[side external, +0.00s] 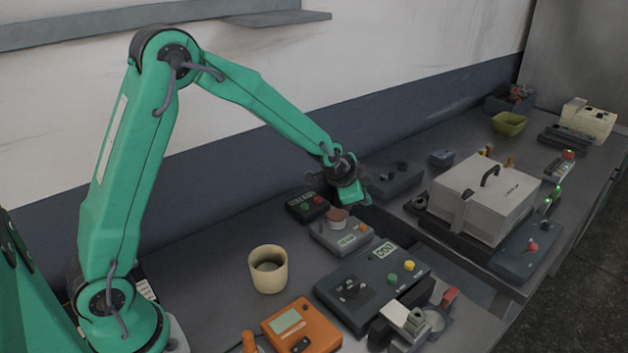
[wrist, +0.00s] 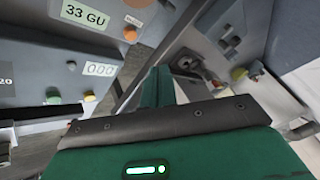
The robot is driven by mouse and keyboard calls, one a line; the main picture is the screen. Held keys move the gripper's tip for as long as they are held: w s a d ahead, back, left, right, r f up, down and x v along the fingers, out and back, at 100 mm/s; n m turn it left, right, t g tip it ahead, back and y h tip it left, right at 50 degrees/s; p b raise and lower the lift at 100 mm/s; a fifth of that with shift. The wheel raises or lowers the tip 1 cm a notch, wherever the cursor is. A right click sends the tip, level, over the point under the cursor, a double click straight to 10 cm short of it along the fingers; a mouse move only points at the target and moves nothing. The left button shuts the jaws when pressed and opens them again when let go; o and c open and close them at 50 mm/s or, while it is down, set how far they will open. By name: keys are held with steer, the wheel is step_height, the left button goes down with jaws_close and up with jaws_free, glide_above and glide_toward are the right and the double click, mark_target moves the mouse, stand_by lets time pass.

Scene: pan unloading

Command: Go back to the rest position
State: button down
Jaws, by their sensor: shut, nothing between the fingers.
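My gripper (side external: 350,195) hangs at the end of the green arm, above the back part of the bench, pointing down. It is shut and empty. In the wrist view its green finger (wrist: 157,88) reaches out past a dark plate, with nothing held. Just below the gripper in the side view is a small grey device (side external: 343,238) with a display and an orange button. A brownish round piece (side external: 337,215) sits on its top. A beige cup (side external: 268,272) stands upright on the bench, left of that device and apart from my gripper.
A dark box with yellow and green buttons (side external: 370,283) and an orange meter (side external: 300,327) stand at the front. A large pale case with a handle (side external: 484,195) is to the right. An olive bin (side external: 509,124) is farther back. Bare bench lies left of the cup.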

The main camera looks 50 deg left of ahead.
stand_by(0.4)
steer(key=s+r+n, duration=0.4)
steer(key=s+r, duration=0.8)
steer(key=s, duration=0.3)
steer(key=s+a+r+n+g, duration=0.1)
steer(key=s+n, duration=0.3)
steer(key=s, duration=1.3)
steer(key=shift+s+r+g, duration=0.4)
steer(key=shift+r, duration=0.15)
steer(key=shift+a, duration=0.1)
